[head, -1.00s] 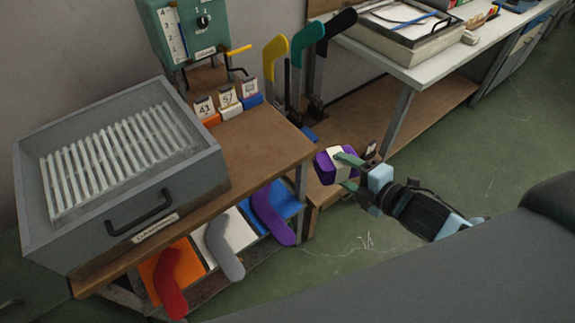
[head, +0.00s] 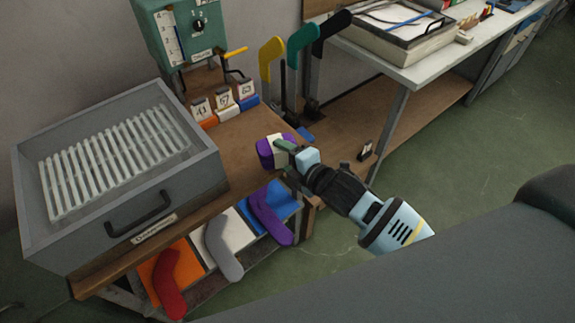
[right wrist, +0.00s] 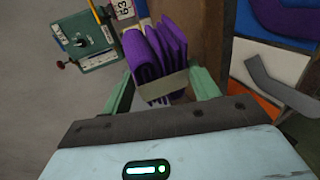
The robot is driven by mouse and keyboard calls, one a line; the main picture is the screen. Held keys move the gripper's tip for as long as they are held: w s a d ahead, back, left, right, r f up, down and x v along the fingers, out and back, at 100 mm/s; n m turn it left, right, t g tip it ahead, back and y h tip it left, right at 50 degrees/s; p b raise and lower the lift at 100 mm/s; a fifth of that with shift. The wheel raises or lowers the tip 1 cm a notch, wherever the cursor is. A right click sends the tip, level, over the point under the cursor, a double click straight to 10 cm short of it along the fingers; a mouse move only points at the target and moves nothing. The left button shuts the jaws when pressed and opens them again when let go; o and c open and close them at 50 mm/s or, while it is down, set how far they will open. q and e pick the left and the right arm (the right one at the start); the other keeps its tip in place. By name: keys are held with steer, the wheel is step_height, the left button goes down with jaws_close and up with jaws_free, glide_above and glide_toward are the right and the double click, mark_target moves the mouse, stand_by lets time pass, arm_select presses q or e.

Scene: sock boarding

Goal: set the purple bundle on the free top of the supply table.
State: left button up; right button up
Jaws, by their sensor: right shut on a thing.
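The purple bundle (head: 269,152), with a pale band around it, is in my right gripper (head: 286,153), over the right end of the brown table top (head: 237,150). In the right wrist view the purple bundle (right wrist: 153,50) shows as folded layers between the two green fingers of my right gripper (right wrist: 165,95). Whether the bundle touches the table top cannot be told. My left gripper is not in view.
A grey drawer-like box (head: 120,170) covers the table's left part. Small numbered cards (head: 224,98) stand at its back edge by a green control box (head: 178,30). Yellow, teal and black foot-shaped boards (head: 301,48) stand behind.

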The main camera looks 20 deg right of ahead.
step_height(320, 180, down, 3)
steer(key=shift+f, duration=0.2)
steer(key=shift+c, duration=0.2)
steer(key=o, duration=1.1)
steer(key=shift+d, duration=0.1)
steer(key=shift+s, duration=0.15)
steer(key=v, duration=1.2)
steer(key=shift+r, duration=0.1)
